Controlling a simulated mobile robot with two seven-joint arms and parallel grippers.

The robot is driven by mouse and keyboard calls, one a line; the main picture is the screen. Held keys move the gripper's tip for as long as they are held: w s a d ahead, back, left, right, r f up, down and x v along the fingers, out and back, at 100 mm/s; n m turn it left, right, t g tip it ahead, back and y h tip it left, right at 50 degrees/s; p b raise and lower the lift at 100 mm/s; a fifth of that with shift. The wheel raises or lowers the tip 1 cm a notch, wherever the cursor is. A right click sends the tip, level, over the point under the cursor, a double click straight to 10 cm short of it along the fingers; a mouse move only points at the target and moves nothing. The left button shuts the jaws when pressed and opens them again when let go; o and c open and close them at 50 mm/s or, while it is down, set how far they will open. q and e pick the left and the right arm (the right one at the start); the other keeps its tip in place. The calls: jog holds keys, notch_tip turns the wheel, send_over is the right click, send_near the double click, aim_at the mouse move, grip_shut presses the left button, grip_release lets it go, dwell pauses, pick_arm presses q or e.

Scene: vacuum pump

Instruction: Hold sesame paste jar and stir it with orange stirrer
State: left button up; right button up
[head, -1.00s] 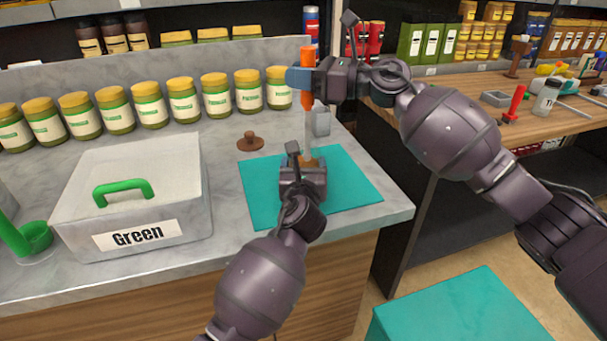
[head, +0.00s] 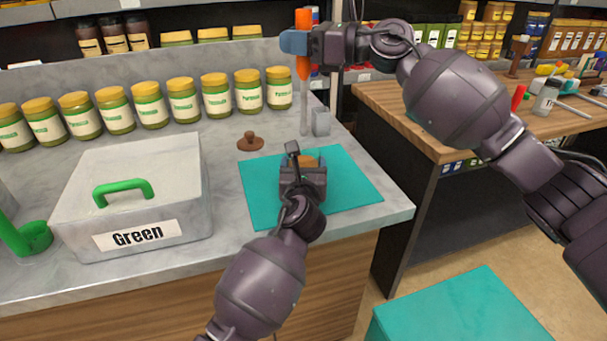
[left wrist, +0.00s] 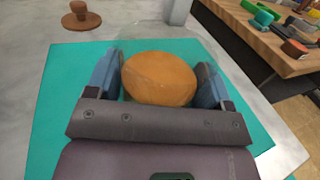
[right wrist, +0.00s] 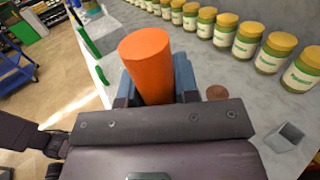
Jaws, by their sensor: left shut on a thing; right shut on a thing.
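The sesame paste jar, seen from above in the left wrist view as a round brown paste surface (left wrist: 160,78) in a clear rim, stands on a teal mat (head: 350,190). In the head view (head: 307,162) my left gripper mostly hides it. My left gripper (head: 303,172) is shut on the jar, one blue finger on each side. The orange stirrer (head: 303,20) is upright in my right gripper (head: 296,42), which is shut on its orange handle. Its grey shaft (head: 304,110) hangs down behind the jar, clear of the paste. The handle also fills the middle of the right wrist view (right wrist: 147,65).
A small grey holder (head: 321,122) stands behind the mat. A brown knobbed lid (head: 250,141) lies left of it. Several yellow-lidded jars (head: 182,100) line the back. A box labelled "Green" (head: 130,190) stands at left. The mat's right side is clear.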

jog(key=shift+r, duration=0.45)
pick_arm(q)
jog(key=o, duration=1.1)
jog(key=shift+o, duration=0.2)
